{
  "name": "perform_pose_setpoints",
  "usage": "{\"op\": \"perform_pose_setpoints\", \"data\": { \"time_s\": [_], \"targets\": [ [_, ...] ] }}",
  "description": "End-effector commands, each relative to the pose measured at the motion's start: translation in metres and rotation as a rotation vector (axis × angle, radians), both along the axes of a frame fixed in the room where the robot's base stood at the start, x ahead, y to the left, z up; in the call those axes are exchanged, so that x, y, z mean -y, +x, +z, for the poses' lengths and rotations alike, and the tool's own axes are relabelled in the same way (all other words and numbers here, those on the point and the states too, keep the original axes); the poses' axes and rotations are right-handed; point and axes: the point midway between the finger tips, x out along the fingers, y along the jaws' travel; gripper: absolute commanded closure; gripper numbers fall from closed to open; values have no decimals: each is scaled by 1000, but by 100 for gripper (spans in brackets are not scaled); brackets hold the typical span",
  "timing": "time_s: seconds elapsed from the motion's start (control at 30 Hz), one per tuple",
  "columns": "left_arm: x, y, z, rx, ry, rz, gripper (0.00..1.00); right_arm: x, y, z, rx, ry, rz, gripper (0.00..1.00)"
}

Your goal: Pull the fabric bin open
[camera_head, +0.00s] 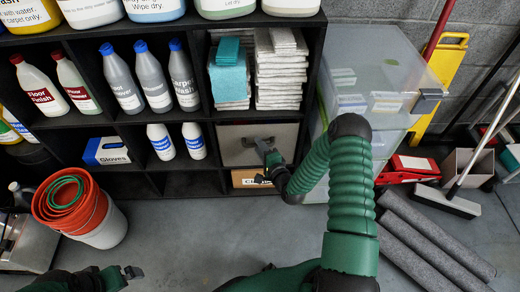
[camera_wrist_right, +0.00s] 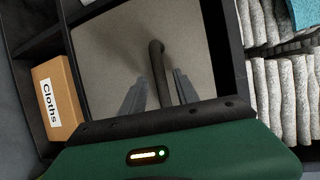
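The grey fabric bin (camera_head: 236,154) sits in a lower cubby of the black shelf, its front about level with the shelf face. In the right wrist view the bin front (camera_wrist_right: 105,50) fills the middle, with a dark bar handle (camera_wrist_right: 156,62) standing out from it. My right gripper (camera_head: 268,150) is at the bin front. In the wrist view its two grey fingers (camera_wrist_right: 158,88) are apart, one on each side of the handle, with visible gaps. My left gripper (camera_head: 132,272) is low at the left, away from the shelf; its opening is too small to judge.
A cardboard box labelled Cloths (camera_wrist_right: 57,98) is below the bin. Folded cloths (camera_head: 281,70) are stacked above. Clear plastic drawers (camera_head: 375,80) stand right of the shelf. Orange buckets (camera_head: 75,205) stand at the left; grey rolls (camera_head: 430,240) lie at the right. The floor (camera_head: 190,235) between is clear.

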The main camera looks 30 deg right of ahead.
Motion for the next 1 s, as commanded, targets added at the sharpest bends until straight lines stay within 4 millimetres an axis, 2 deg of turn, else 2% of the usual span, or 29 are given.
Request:
{"op": "perform_pose_setpoints", "data": {
  "time_s": [0.13, 0.4, 1.0],
  "targets": [
    [0, 0, 0, 0, 0, 0, 0, 0, 0, 0, 0, 0, 0, 64],
    [0, 0, 0, 0, 0, 0, 0, 0, -1, 0, -1, 1, 0, 100],
    [0, 0, 0, 0, 0, 0, 0, 1, -2, -2, -6, 2, -2, 100]
  ]
}}
